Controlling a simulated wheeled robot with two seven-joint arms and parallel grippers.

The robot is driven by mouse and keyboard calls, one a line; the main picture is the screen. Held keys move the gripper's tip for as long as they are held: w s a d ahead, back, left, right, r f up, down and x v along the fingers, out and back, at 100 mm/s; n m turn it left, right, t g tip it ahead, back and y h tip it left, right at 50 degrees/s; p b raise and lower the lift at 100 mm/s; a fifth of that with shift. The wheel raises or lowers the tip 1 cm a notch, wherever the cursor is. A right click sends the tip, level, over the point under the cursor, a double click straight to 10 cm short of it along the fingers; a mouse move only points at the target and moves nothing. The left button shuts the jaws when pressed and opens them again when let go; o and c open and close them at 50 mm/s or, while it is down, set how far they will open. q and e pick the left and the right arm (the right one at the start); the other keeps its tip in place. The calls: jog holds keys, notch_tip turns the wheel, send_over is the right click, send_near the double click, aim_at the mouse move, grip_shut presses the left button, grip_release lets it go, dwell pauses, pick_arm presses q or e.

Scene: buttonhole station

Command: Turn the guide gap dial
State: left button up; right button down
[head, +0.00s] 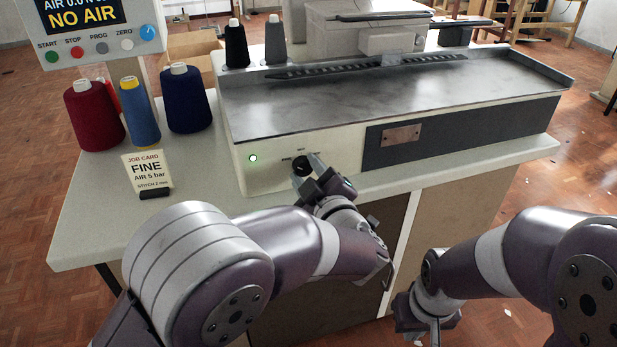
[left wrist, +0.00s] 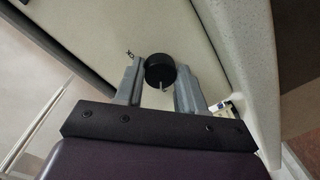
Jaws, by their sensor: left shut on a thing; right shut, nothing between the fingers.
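The guide gap dial (head: 302,167) is a small black round knob on the pale front face of the machine, right of a lit green lamp. It also shows in the left wrist view (left wrist: 160,70), with a light pointer mark toward the bottom of the picture. My left gripper (head: 308,170) is at the dial, its two grey fingers on either side of the knob and shut on it. The markings around the dial are mostly hidden or too small to read. My right gripper (head: 424,335) is low at the bottom of the head view, away from the machine, shut and empty.
A job card (head: 147,173) reading FINE, AIR 5 bar, stands on the table left of the dial. Thread cones, including a red one (head: 94,115), stand behind it. A control panel (head: 100,30) at top left reads NO AIR. The table's front left is clear.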

pick_arm(q)
jog(key=shift+n, duration=0.6)
pick_arm(e)
jog(key=shift+f, duration=0.35)
pick_arm(q)
jog(key=o, duration=1.1)
jog(key=shift+c, duration=0.2)
